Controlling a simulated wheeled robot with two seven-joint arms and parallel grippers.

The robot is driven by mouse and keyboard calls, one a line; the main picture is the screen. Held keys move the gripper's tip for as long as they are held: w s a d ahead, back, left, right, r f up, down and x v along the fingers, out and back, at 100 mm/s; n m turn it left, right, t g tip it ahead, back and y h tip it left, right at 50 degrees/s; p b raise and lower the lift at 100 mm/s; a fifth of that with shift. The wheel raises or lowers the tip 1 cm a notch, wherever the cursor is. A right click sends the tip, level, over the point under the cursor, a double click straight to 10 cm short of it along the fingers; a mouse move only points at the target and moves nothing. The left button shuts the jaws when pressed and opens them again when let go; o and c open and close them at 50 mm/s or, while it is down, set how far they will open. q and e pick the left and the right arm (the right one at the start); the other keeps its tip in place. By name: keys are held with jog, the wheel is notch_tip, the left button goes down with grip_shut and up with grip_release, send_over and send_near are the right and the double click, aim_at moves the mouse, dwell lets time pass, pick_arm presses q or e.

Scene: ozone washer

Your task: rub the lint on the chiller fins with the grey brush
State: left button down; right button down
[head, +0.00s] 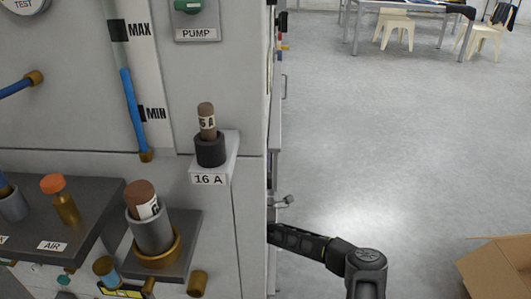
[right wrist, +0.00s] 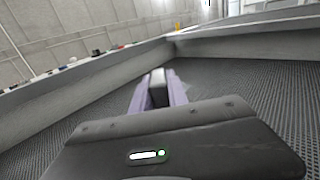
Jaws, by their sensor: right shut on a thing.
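In the right wrist view my right gripper (right wrist: 160,88) has its pale purple fingers shut on a dark grey block with a light top, which looks like the grey brush (right wrist: 158,95). Its far end is hidden. Beyond it lies a dark, finely ribbed surface, which looks like the chiller fins (right wrist: 240,88), between pale raised edges. The gripper points towards the corner of this surface; I cannot tell whether the brush touches it. I cannot make out lint clearly. In the head view my right arm reaches round the machine's side, its gripper hidden there. My left gripper is not in view.
The grey machine front (head: 80,130) fills the left of the head view, with a fuse holder (head: 210,150) on a "16 A" bracket and several fittings below. A cardboard box (head: 497,265) lies at the lower right. Open floor (head: 390,140) stretches to a far table and chairs.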

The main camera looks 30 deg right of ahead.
jog(key=shift+w+d+f+b, duration=0.2)
jog(key=shift+w+d+b, duration=0.2)
jog(key=shift+w+b, duration=0.25)
jog(key=shift+w+d+r, duration=0.2)
jog(key=shift+w+d, duration=0.05)
jog(key=shift+w, duration=0.2)
jog(key=w+d+b, duration=0.2)
jog(key=b, duration=0.1)
jog(key=shift+w+d, duration=0.15)
jog(key=shift+w, duration=0.25)
